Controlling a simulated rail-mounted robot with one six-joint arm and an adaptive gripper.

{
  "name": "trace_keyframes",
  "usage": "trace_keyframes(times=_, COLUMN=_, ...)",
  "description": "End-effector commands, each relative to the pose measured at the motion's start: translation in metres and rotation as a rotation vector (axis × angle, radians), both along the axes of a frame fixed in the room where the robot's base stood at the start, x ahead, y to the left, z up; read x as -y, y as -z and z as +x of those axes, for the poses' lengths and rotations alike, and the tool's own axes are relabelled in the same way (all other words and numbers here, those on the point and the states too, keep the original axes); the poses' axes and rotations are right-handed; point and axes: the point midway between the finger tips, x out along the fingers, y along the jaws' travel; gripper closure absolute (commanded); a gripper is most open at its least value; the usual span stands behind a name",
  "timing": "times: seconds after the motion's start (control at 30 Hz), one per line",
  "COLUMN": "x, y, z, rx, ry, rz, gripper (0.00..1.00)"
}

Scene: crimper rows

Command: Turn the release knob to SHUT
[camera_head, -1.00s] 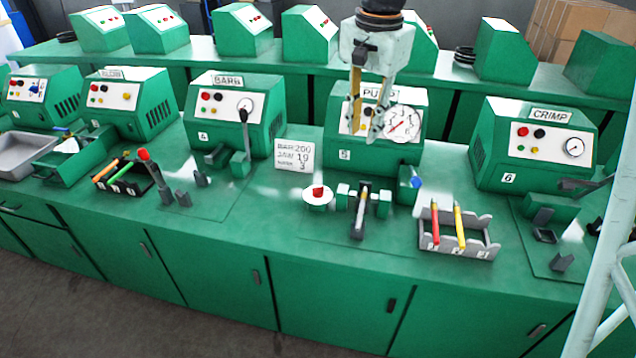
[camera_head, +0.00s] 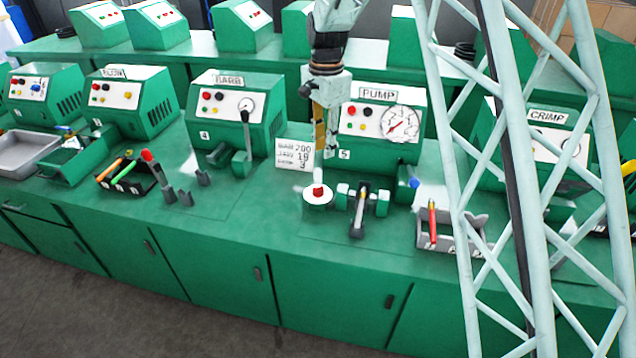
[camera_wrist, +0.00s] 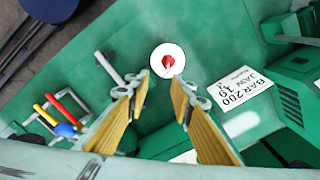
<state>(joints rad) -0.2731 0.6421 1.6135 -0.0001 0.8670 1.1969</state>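A red knob (camera_head: 318,191) sits on a white round plate (camera_head: 312,199) on the bench in front of the PUMP machine (camera_head: 378,140). It also shows in the wrist view, with the red knob (camera_wrist: 168,62) on its white disc near the top middle. Its lettering is too small to read. My gripper (camera_head: 325,152) hangs above and behind the plate, pointing down. In the wrist view, my gripper (camera_wrist: 160,84) has its two yellow-padded fingers apart, nothing between them. The knob appears just beyond the fingertips, apart from them.
A clamp block with a dark-handled tool (camera_head: 358,212) stands right of the plate, then a blue-tipped part (camera_head: 413,183). A white number card (camera_head: 295,154) stands left. My pale lattice column covers the right side.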

Motion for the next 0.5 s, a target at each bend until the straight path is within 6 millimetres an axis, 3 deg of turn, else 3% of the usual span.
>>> trace_keyframes(times=0.2, x=-0.015, y=0.025, z=0.015, rx=-0.014, ry=0.039, rz=-0.004, gripper=0.78)
trace_keyframes(times=0.5, x=-0.020, y=0.036, z=0.019, rx=-0.019, ry=0.057, rz=-0.004, gripper=0.78)
